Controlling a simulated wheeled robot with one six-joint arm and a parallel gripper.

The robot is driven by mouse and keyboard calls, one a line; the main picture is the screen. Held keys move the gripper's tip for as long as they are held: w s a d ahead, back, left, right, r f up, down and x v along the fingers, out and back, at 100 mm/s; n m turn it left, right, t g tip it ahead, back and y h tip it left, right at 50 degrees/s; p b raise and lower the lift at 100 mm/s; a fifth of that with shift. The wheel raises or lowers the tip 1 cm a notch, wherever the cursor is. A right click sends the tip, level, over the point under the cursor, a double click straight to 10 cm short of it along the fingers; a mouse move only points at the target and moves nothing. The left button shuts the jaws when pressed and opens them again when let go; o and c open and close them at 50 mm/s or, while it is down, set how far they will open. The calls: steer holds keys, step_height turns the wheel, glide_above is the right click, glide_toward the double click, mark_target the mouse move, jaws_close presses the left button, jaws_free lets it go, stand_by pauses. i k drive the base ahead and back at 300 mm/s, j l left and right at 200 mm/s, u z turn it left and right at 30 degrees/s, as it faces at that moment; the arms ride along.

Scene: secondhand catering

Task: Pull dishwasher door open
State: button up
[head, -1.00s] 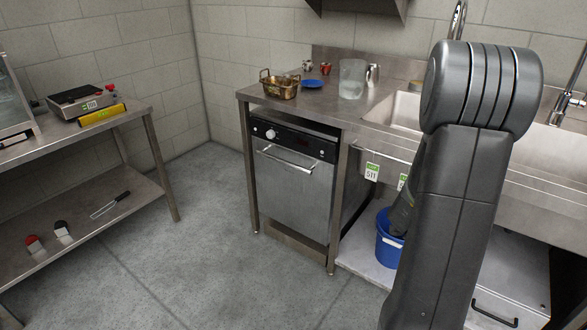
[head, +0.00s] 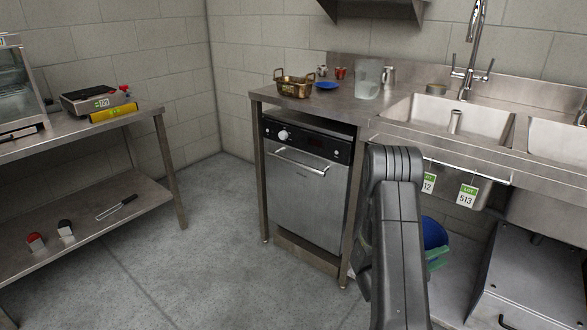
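The dishwasher (head: 302,207) stands under the left end of the steel counter. Its steel front door is shut and upright, with a bar handle (head: 300,163) across its top. A black control panel (head: 308,142) with a white knob sits above the handle. My dark arm rises at the lower middle right, in front of the counter and to the right of the dishwasher. My gripper cannot be made out in this view, so its fingers and what they hold do not show.
The steel counter (head: 345,108) carries a brass fryer basket (head: 294,86), a blue dish (head: 326,85) and a clear container (head: 368,80). A blue bucket (head: 434,234) stands under the sink, partly behind my arm. A steel table (head: 75,139) stands at left. The floor (head: 190,270) before the dishwasher is clear.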

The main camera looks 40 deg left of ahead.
mark_target(308, 185)
steer(key=i+j+u, duration=0.25)
steer(key=j+u, duration=0.15)
steer(key=i+j+u, duration=0.65)
steer(key=j+u, duration=0.15)
